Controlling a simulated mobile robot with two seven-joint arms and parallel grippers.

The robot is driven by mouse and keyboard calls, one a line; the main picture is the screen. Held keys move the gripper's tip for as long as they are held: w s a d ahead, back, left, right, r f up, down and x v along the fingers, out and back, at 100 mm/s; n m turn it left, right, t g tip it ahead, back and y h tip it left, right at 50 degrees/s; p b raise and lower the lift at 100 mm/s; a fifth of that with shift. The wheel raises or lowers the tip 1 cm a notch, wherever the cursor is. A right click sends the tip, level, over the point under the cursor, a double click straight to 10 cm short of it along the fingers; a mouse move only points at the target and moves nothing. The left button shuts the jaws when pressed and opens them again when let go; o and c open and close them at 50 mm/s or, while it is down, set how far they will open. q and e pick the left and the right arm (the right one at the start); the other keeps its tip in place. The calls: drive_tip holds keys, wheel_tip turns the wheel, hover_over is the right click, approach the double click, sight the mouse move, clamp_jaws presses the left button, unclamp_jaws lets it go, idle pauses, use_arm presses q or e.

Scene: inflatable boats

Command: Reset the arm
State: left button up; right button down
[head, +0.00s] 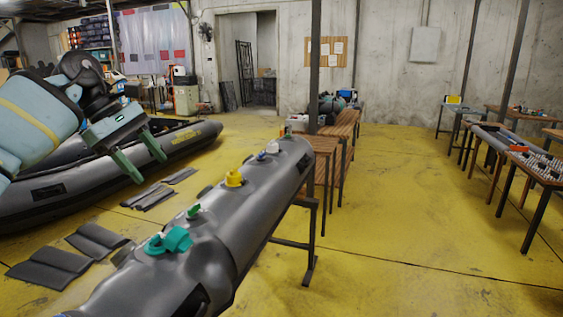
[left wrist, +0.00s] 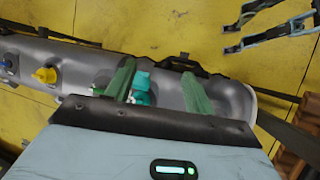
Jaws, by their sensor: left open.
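My left arm comes in from the left in the head view, light blue with a yellow band. Its gripper (head: 138,158) has two green fingers, spread apart with nothing between them, held up in the air left of the grey inflatable tube. In the left wrist view the same gripper (left wrist: 157,72) is open above the tube (left wrist: 75,65). A teal valve (left wrist: 141,88) on the tube shows between the fingers, but I cannot tell the gap to it.
The grey tube (head: 240,217) lies on a stand, with teal, yellow (head: 234,178) and blue valves along its top. A grey boat (head: 60,190) rests on the floor at left. Dark pads (head: 97,239) lie between them. Tables stand at right; the yellow floor (head: 400,220) between is clear.

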use_arm(q)
drive_tip(key=d+f+n+g+h, duration=0.2)
drive_tip(key=d+f+n+h, duration=0.35)
drive_tip(key=d+f, duration=1.2)
drive_tip(key=s+d+f+n+t+h, duration=0.6)
drive_tip(key=s+f+n+t+h, duration=0.15)
drive_tip(key=f+n, duration=0.4)
drive_tip(key=s+a+f+n+t+y, duration=0.6)
drive_tip(key=f+n, duration=0.3)
drive_tip(key=n, duration=0.5)
drive_tip(key=s+a+f+n+t+y, duration=0.35)
drive_tip(key=s+f+n+y, duration=0.3)
drive_tip(key=f+n, duration=0.6)
drive_tip(key=s+a+f+n+g+y, duration=0.2)
drive_tip(key=s+n, duration=0.4)
drive_tip(key=s, duration=0.5)
drive_tip(key=s+a+f+n+g+y, duration=0.2)
drive_tip(key=s+a+f+n+g, duration=0.3)
drive_tip(key=s, duration=0.6)
drive_tip(key=shift+a+f+n, duration=0.2)
drive_tip(key=shift+f+n, duration=0.3)
drive_tip(key=shift+n, duration=0.45)
drive_tip(key=shift+y, duration=0.25)
